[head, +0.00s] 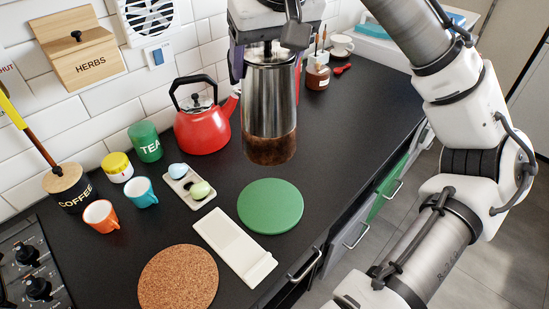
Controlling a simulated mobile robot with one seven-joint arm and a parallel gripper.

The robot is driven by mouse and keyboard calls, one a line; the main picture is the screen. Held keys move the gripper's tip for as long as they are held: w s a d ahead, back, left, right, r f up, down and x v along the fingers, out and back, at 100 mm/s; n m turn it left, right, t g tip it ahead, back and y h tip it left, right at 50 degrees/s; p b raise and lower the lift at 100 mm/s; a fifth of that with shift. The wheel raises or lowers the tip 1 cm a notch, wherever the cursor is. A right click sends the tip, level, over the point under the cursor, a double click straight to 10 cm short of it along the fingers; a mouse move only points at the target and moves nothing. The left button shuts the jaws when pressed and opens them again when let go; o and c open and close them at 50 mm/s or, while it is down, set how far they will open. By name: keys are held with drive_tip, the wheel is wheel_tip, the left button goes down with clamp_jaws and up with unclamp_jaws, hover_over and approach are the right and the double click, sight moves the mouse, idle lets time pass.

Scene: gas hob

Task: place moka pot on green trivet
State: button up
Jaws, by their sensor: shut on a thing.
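The moka pot (270,100) is a tall silver cylinder with a dark brown lower part. It hangs upright from my gripper (268,48), which is shut on its top end; the fingertips are partly hidden. The green trivet (270,206) is a round disc lying flat and bare on the dark counter. In the head view the pot's bottom appears just above the trivet's far edge, with a gap between them. I cannot tell the pot's exact height over the counter.
A red kettle (203,128) stands left of the pot. A white spoon rest (235,247) and a cork mat (178,279) lie left and in front of the trivet. An egg tray (189,186), orange cup (101,215) and teal cup (141,192) stand further left. The counter right of the trivet is clear.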

sight(279, 114)
wheel_tip(279, 114, down, 17)
drive_tip(key=shift+f, duration=0.15)
idle(0.5)
drive_tip(key=shift+f+b, duration=0.2)
drive_tip(key=shift+b, duration=0.1)
drive_tip(key=o, duration=1.7)
drive_tip(key=v, duration=1.2)
drive_tip(key=shift+s+r, duration=0.1)
drive_tip(key=shift+r, duration=0.05)
